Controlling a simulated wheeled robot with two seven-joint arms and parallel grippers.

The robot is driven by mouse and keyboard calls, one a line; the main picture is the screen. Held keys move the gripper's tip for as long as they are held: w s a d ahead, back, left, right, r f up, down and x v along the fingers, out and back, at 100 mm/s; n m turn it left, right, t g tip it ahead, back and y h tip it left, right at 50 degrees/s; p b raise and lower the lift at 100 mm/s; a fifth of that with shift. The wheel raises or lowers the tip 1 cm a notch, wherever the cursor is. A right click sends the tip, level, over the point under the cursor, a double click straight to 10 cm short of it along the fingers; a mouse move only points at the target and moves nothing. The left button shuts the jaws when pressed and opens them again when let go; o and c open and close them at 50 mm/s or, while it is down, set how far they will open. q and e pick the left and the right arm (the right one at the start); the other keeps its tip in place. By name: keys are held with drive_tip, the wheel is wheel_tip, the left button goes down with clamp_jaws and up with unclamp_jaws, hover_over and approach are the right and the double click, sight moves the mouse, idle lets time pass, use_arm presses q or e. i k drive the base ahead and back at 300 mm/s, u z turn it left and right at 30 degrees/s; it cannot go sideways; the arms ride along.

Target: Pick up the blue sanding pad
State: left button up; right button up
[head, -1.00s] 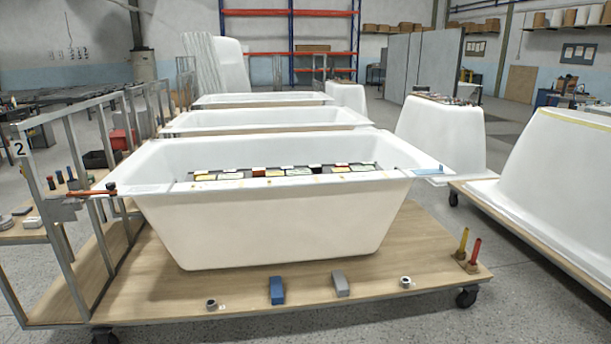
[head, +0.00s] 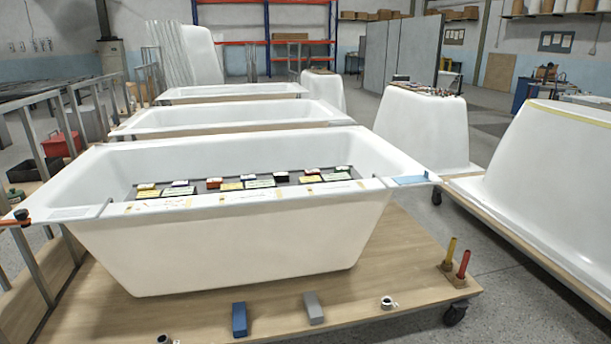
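The blue sanding pad (head: 239,319) is a small blue block lying on the front edge of the wooden cart deck (head: 400,275), in front of the nearest white bathtub shell (head: 230,245). A similar grey block (head: 313,308) lies to its right, a short gap away. Neither of my grippers shows in the head view, so nothing is seen touching the blue pad.
A small ring-shaped item (head: 387,302) and upright yellow (head: 449,252) and red (head: 463,264) handles stand to the right on the deck. The tub wall rises behind the pads. A metal rail frame (head: 38,260) stands at left. The deck around the pads is clear.

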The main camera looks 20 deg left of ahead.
sight(253, 177)
drive_tip(key=u, duration=0.35)
drive_tip(key=i, duration=1.1)
drive_tip(key=u, duration=0.7)
